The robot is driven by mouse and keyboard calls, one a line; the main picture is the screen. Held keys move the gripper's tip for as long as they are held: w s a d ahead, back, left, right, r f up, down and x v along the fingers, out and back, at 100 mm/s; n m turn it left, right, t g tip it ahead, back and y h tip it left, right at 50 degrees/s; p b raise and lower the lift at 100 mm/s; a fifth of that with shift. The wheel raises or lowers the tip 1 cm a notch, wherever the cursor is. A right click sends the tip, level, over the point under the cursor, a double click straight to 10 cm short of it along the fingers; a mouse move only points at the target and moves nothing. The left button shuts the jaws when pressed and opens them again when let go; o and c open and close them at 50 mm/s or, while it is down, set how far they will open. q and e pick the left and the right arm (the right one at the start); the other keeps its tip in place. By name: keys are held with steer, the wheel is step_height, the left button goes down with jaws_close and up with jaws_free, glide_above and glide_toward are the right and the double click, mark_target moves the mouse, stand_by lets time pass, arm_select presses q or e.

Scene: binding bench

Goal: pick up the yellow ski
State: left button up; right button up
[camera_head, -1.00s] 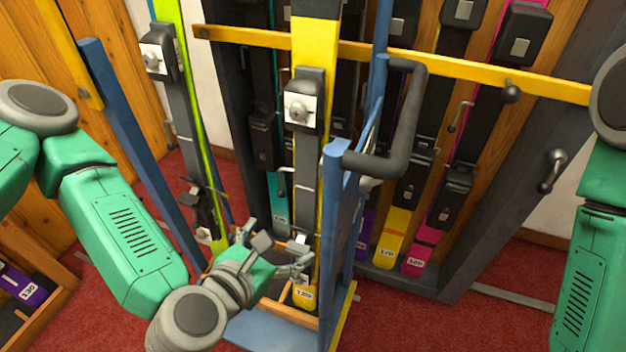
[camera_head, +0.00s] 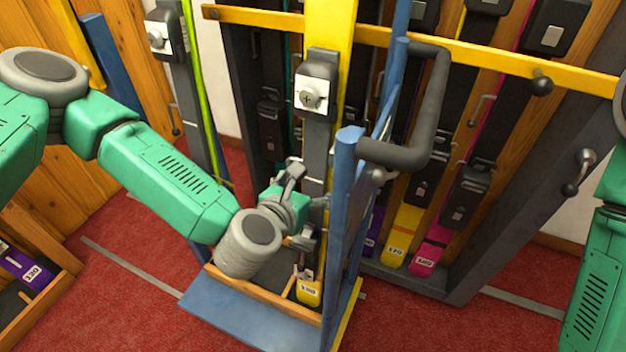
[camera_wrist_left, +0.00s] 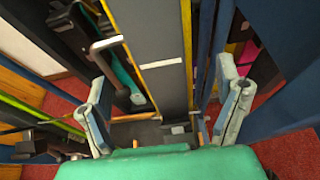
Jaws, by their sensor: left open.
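The yellow ski (camera_head: 345,25) stands nearly upright in the blue-framed cart, with a dark binding plate down its face and its numbered yellow foot (camera_head: 309,292) in the wooden tray. My left gripper (camera_head: 306,186) is open at the lower part of this ski, below the upper binding block (camera_head: 314,85). In the left wrist view the ski (camera_wrist_left: 158,75) shows as a grey plate with yellow edges, between the spread fingers of my left gripper (camera_wrist_left: 168,82). I cannot tell whether the fingers touch it. My right arm shows at the right edge; its gripper is out of view.
The cart's blue post (camera_head: 345,220) and grey handle (camera_head: 420,130) stand right beside the ski. A green ski (camera_head: 192,80) is to its left. Behind, a rack holds several skis, including another yellow one (camera_head: 400,235) and a pink one (camera_head: 430,250). A yellow bar (camera_head: 470,50) crosses the rack.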

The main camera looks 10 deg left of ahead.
mark_target(313, 182)
arm_select(q)
steer(key=x, duration=0.2)
steer(key=shift+w+d+f, duration=0.1)
steer(key=shift+w+f, duration=0.15)
steer(key=shift+f, duration=0.05)
steer(key=shift+w+d, duration=0.15)
steer(key=shift+w, duration=0.1)
steer(key=c, duration=1.6)
steer(key=shift+r, duration=0.15)
steer(key=shift+c, duration=1.1)
step_height(313, 182, up, 18)
steer(key=p, duration=0.5)
